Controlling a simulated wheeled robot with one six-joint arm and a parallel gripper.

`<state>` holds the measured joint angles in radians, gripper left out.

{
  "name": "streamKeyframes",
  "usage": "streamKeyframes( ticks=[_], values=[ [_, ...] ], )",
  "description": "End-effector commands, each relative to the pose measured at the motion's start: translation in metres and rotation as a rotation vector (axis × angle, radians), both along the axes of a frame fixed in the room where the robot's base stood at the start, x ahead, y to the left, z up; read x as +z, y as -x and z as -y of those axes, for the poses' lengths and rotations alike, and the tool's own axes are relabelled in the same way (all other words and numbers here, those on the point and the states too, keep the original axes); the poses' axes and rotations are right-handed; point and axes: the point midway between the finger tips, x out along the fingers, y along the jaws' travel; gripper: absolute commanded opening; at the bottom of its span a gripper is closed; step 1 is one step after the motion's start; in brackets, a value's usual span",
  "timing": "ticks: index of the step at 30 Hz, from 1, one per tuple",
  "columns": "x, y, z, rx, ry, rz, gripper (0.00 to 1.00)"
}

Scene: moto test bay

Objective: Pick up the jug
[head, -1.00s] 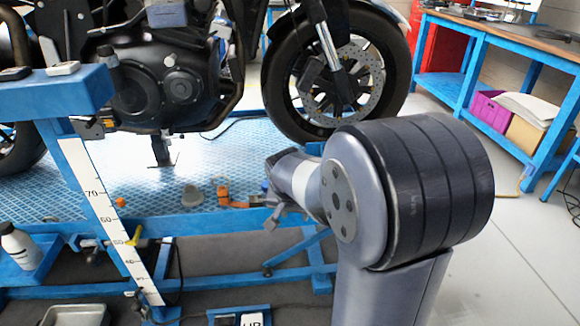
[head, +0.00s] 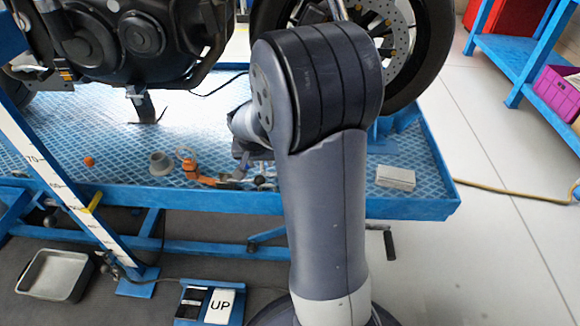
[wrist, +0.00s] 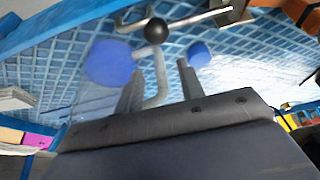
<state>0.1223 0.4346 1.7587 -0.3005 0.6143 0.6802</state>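I cannot pick out a jug for certain. A small grey cup-like vessel (head: 160,164) stands on the blue patterned lift platform (head: 110,130) in the head view; whether it is the jug is unclear. My gripper (head: 243,166) is right of it, low over the platform's front part and partly hidden by my arm. In the wrist view my gripper (wrist: 160,88) has its two dark fingers apart. A bent grey rod shows between them, with a black ball (wrist: 157,31) and blue round ends (wrist: 110,63) beyond. I see nothing clearly gripped.
An orange tool (head: 198,176) and small orange piece (head: 89,161) lie near the grey vessel. A pale box (head: 396,178) sits at the platform's right. The motorcycle engine (head: 125,40) and wheel (head: 408,45) stand behind.

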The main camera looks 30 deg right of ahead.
Motion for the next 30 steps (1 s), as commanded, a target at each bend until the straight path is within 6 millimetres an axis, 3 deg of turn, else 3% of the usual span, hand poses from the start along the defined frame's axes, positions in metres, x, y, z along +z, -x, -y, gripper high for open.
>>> streamKeyframes(
  ticks=[1,4,11,24,30],
  values=[
    [-0.013,-0.002,0.002,-0.001,0.000,-0.004,0.37],
    [-0.023,-0.006,0.005,0.000,0.000,-0.002,0.37],
    [-0.023,-0.008,0.005,0.000,0.000,0.000,0.37],
    [-0.023,-0.007,0.005,0.000,0.000,0.000,0.02],
    [-0.023,-0.007,0.005,0.000,-0.001,-0.001,0.00]
  ],
)
